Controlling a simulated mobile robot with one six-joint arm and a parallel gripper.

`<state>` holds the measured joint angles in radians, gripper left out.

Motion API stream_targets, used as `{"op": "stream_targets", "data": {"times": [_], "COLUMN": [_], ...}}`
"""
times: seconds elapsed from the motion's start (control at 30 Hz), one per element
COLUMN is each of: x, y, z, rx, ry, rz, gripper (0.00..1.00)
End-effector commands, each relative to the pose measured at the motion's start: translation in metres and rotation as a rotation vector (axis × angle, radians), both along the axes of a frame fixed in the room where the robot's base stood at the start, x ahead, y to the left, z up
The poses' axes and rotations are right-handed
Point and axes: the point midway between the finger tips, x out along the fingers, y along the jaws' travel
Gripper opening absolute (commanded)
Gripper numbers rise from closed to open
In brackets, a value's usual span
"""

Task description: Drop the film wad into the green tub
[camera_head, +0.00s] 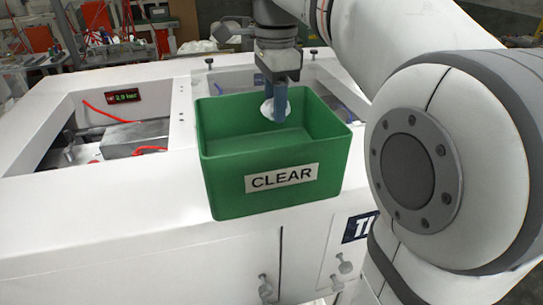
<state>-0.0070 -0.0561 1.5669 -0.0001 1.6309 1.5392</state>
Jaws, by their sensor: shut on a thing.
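The green tub (225,180) stands on the white machine top and carries a label reading CLEAR. My gripper (275,100) points down over the tub's opening, towards its back half. Its blue fingers are shut on a small whitish film wad (267,109), which shows beside and between the fingertips. In the picture the wad lies within the tub's rim. I cannot tell its exact height against the rim. The part of the tub floor that shows looks empty.
The white machine (120,235) has an open bay on the left with red hoses and a pressure display (124,97) reading about 2.9 bar. Another recess lies behind the tub. My arm fills the right side.

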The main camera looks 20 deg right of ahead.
Motion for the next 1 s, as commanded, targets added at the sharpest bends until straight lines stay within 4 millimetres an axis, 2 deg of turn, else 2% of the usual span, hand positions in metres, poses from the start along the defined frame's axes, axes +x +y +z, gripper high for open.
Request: {"op": "stream_targets", "data": {"times": [0.27, 0.3, 0.57, 0.83, 1.0], "x": [0.0, 0.0, 0.0, 0.0, 0.001], "y": [0.0, -0.001, -0.001, -0.001, -0.001], "z": [-0.002, -0.002, -0.002, 0.0, 0.02], "rx": [0.0, 0.0, 0.0, 0.0, 0.0], "ry": [0.0, 0.0, 0.0, 0.0, -0.003], "rz": [-0.001, -0.001, -0.002, -0.002, -0.002], "gripper": [0.18, 0.42, 0.64, 0.65, 0.65]}}
